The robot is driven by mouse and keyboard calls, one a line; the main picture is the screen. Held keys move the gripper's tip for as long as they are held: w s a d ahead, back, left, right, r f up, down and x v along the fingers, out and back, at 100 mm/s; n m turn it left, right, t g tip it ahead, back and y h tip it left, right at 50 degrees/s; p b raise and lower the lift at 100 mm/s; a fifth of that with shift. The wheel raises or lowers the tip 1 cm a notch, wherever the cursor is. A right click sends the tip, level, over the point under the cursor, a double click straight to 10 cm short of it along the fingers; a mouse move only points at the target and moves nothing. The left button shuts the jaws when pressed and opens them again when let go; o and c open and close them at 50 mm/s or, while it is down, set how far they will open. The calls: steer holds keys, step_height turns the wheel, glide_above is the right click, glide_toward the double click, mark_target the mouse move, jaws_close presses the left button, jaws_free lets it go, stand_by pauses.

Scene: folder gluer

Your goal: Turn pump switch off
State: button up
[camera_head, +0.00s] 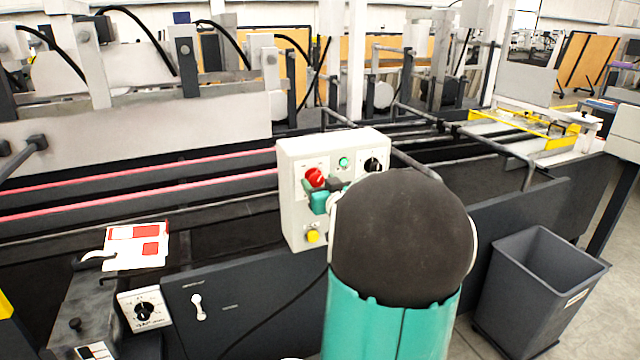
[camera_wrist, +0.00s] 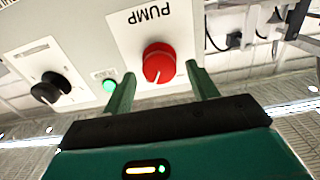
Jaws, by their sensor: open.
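The pump switch is a round red knob (camera_wrist: 159,63) with a white pointer line, under the label PUMP, shown upside down in the wrist view. In the head view the red knob (camera_head: 316,178) is at the upper left of a white control box (camera_head: 296,150). My gripper (camera_wrist: 160,84) is open, with one teal finger on each side of the knob's near edge in the wrist view. I cannot tell whether the fingers touch it. In the head view my gripper (camera_head: 327,191) is just below and right of the knob, and my arm hides part of the box.
The box also has a green light (camera_head: 343,162), a black rotary knob (camera_head: 373,165) and a yellow button (camera_head: 313,236). Another black dial (camera_head: 143,312) sits lower left. A grey bin (camera_head: 540,285) stands on the floor at right. Machine rails lie behind the box.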

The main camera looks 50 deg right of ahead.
steer(key=shift+w, duration=0.1)
steer(key=c, duration=1)
steer(key=shift+o, duration=0.2)
steer(key=shift+n, duration=0.4)
steer(key=n, duration=0.2)
steer(key=shift+w+n, duration=0.1)
steer(key=shift+n, duration=0.3)
steer(key=n, duration=0.3)
steer(key=shift+a+n, duration=0.1)
steer(key=shift+n, duration=0.2)
steer(key=n, duration=0.3)
steer(key=shift+f+n, duration=0.1)
steer(key=shift+n, duration=1.7)
